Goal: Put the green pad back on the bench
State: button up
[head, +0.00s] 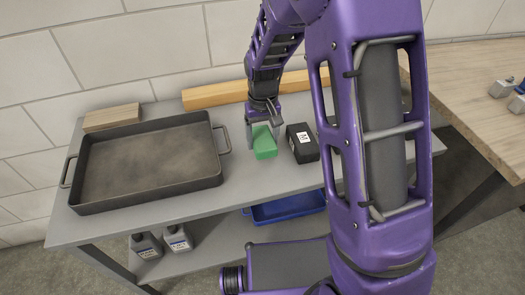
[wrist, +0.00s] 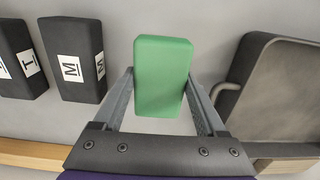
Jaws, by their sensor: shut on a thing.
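The green pad (head: 264,144) is a small green block between the grey tray and a black box, over the grey bench (head: 235,190). My gripper (head: 262,130) comes down on it from above and is shut on it. In the wrist view the green pad (wrist: 162,75) sits between the two fingers of my gripper (wrist: 161,100), one on each side. The pad is at or just above the bench top; I cannot tell whether it touches.
A grey tray (head: 85,194) fills the bench's left side. A black box (head: 302,143) marked M stands right of the pad; a second black box (wrist: 15,60) shows in the wrist view. A wooden beam (head: 215,95) lies at the back. Bench in front is clear.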

aim_at(263, 138)
jog(key=shift+f, duration=2.5)
jog(key=shift+f+b, duration=0.15)
jog(key=shift+b, duration=0.2)
jog(key=o, duration=1.2)
jog(key=shift+o, duration=0.2)
notch_tip(263, 138, up, 12)
jog(key=shift+r+p, duration=0.2)
jog(key=shift+p, duration=0.6)
